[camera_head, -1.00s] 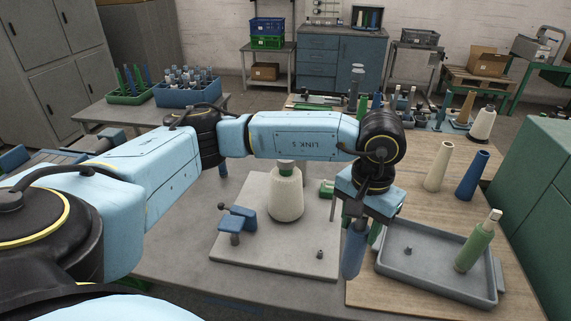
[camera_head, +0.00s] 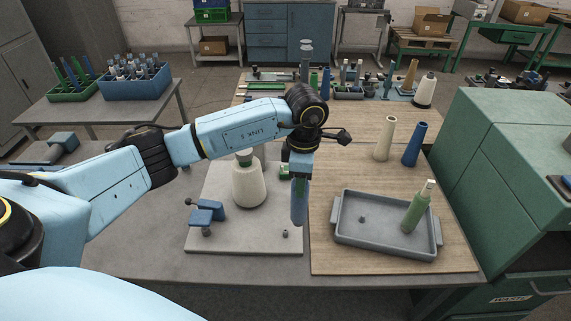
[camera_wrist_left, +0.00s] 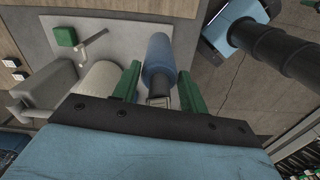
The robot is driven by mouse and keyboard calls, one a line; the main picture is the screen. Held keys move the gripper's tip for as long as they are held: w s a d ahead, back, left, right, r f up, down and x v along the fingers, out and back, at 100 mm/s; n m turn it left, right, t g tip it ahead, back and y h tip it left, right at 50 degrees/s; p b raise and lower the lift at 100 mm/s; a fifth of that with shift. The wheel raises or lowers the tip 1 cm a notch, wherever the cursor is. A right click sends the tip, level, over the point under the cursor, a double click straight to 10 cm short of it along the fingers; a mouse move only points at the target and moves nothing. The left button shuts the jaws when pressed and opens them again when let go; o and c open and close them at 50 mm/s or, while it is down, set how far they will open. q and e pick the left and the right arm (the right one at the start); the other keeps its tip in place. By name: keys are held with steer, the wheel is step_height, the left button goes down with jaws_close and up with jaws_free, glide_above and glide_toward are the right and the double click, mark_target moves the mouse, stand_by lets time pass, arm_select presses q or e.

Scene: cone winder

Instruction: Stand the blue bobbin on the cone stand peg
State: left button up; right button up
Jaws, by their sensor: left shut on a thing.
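The blue bobbin (camera_head: 299,205) hangs upright from my left gripper (camera_head: 301,177), over the seam between the grey plate and the wooden board. In the left wrist view the blue bobbin (camera_wrist_left: 158,55) lies between the two green fingers of the left gripper (camera_wrist_left: 158,88), which is shut on it. A small peg (camera_head: 285,233) stands bare on the grey plate (camera_head: 255,240), below and slightly left of the bobbin. Another short peg (camera_head: 362,218) stands in the grey tray (camera_head: 385,244). I cannot tell from the pictures which is the cone stand peg. My right gripper is out of view.
A cream yarn cone (camera_head: 249,188) with a green top and a blue bracket (camera_head: 206,212) stand on the plate. A green bobbin (camera_head: 416,210) leans in the tray. A cream cone (camera_head: 385,140) and a blue cone (camera_head: 414,145) stand behind it. The board's front is clear.

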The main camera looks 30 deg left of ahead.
arm_select(q)
steer(key=n, duration=0.2)
steer(key=a+n+p, duration=0.1)
steer(key=n, duration=0.1)
steer(key=a+n+p, duration=0.1)
steer(key=n, duration=0.2)
steer(key=shift+a, duration=0.2)
steer(key=shift+s+a+f+n+b, duration=0.1)
steer(key=shift+a+f+n+b, duration=0.2)
steer(key=shift+f+n, duration=0.6)
steer(key=shift+w+a+f+n+b, duration=0.15)
steer(key=shift+a+f+n, duration=0.2)
steer(key=shift+f+n, duration=0.5)
steer(key=shift+s+a+f+n+b, duration=0.15)
steer(key=shift+a+f+n+b, duration=0.15)
steer(key=shift+f+n, duration=0.6)
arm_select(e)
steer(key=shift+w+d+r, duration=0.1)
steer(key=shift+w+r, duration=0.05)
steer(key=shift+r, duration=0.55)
arm_select(q)
steer(key=shift+f, duration=0.15)
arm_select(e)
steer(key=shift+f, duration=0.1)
